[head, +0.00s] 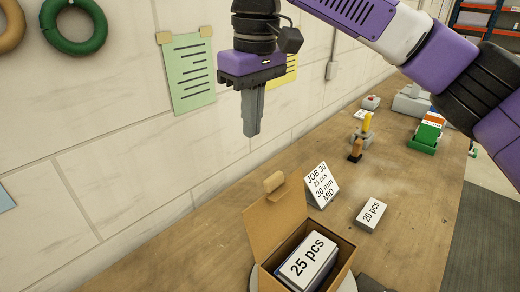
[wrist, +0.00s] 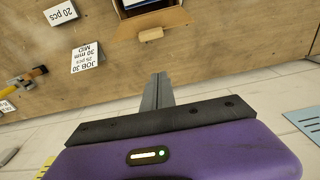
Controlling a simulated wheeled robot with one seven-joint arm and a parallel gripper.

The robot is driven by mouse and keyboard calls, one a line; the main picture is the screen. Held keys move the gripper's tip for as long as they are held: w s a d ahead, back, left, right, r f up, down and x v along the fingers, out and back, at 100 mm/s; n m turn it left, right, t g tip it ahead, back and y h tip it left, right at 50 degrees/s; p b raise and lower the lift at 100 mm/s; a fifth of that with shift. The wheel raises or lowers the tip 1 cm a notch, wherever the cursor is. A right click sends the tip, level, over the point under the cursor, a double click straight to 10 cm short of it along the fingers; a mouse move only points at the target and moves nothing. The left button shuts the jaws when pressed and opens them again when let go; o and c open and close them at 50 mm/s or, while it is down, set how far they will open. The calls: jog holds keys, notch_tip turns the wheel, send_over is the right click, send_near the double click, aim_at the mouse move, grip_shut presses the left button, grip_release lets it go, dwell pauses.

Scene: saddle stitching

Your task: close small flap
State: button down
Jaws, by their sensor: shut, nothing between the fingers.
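An open cardboard box (head: 342,268) stands on the workbench at the bottom of the head view. Its flap (head: 275,222) stands raised on the wall side, with a pale wooden knob (head: 274,181) at its top edge. A stack labelled "25 pcs" (head: 308,259) lies inside the box. In the wrist view, the flap (wrist: 135,28) and knob (wrist: 150,34) show at the top centre. My gripper (head: 250,132) is shut and empty, pointing down above and apart from the flap, near the wall. Its fingers also show in the wrist view (wrist: 162,78).
A "JOB 30" card (head: 322,185) stands just behind the box. A "20 pcs" block (head: 371,214) lies to its right. The wall bounds the bench on the left.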

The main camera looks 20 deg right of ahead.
notch_tip(320, 180, down, 9)
jog(key=s+d+p, duration=0.1)
jog(key=s+p, duration=0.1)
jog(key=s, duration=0.1)
jog(key=shift+r, duration=0.2)
jog(key=shift+d, duration=0.1)
dwell(0.4)
